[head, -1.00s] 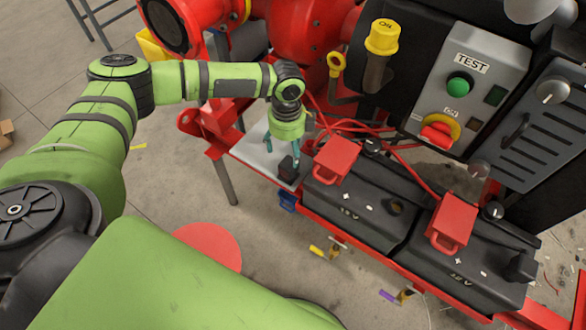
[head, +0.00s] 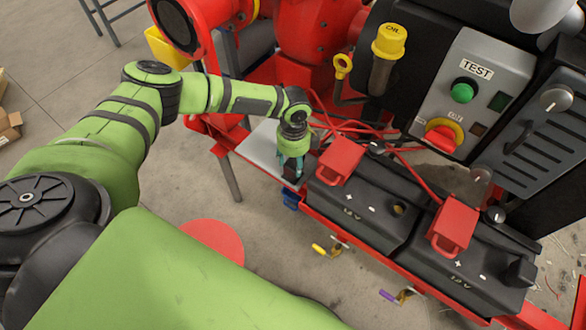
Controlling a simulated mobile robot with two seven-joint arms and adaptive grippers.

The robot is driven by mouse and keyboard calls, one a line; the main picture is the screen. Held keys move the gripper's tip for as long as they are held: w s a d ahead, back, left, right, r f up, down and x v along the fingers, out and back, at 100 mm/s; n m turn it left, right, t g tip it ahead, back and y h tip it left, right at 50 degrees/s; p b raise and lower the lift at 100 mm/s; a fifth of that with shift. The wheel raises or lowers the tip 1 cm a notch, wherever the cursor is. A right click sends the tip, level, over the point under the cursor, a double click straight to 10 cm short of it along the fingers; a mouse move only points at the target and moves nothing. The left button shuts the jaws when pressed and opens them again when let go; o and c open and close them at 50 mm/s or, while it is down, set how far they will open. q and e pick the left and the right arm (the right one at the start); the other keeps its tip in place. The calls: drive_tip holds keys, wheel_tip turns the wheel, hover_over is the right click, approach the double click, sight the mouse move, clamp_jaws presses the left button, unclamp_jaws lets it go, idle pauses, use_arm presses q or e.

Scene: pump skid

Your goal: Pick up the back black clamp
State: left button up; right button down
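My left gripper (head: 292,168) points down over the grey plate (head: 261,147) at the left end of the batteries. A small black piece, apparently the black clamp (head: 292,173), shows at its fingertips and is mostly hidden by them. The fingers are on or beside it; I cannot tell whether they are closed on it. Other small dark parts sit near the battery terminals, one behind the left red clamp (head: 341,160) and one near the right red clamp (head: 453,228). My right gripper is not in view.
Two black batteries (head: 369,208) stand in a red frame right of the gripper. Red cables (head: 350,127) run close behind it. A control box (head: 466,90) with a green button stands at the back right.

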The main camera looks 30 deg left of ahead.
sight(294, 163)
use_arm(q)
drive_tip(key=shift+d, duration=0.1)
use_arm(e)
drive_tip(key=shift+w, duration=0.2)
use_arm(q)
drive_tip(key=shift+r, duration=0.45)
wheel_tip(294, 163, up, 9)
drive_tip(key=b, duration=0.1)
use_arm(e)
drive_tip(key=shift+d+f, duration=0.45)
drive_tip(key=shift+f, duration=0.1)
